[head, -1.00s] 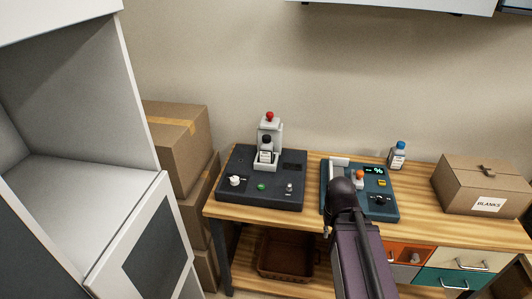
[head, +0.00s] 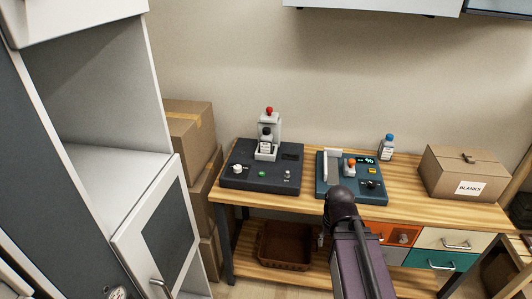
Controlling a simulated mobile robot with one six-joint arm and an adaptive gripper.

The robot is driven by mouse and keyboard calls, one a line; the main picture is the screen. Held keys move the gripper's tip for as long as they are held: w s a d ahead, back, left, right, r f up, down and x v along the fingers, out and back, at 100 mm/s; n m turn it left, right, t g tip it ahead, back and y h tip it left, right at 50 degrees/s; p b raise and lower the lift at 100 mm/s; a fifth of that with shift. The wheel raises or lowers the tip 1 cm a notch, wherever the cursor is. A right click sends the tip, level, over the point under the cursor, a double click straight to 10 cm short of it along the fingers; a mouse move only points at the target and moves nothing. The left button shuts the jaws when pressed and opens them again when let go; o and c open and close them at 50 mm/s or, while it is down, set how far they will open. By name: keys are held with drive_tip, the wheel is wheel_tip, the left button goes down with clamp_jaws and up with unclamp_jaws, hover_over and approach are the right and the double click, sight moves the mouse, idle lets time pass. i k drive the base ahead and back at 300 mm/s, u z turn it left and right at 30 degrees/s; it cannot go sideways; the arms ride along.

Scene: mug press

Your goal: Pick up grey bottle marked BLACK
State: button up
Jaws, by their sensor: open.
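A small bottle with a black cap (head: 266,143) stands upright in the holder of the dark machine (head: 262,177) at the left of the workbench. Its label is too small to read, so I cannot tell whether it is marked BLACK. My arm (head: 345,225) rises from the bottom of the head view, in front of the bench and to the right of this bottle. My gripper's fingers cannot be made out, and nothing held shows.
A teal device with a lit display (head: 349,174) sits mid-bench. A blue-capped bottle (head: 387,149) stands behind it. A BLANKS carton (head: 466,175) is at the right. A brown crate (head: 284,246) sits on the lower shelf. A grey-white cabinet (head: 140,215) stands at left.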

sight(266, 140)
drive_tip(key=k, duration=0.9)
drive_tip(key=z, duration=0.55)
drive_tip(key=i, duration=2.1)
drive_tip(key=u, duration=0.45)
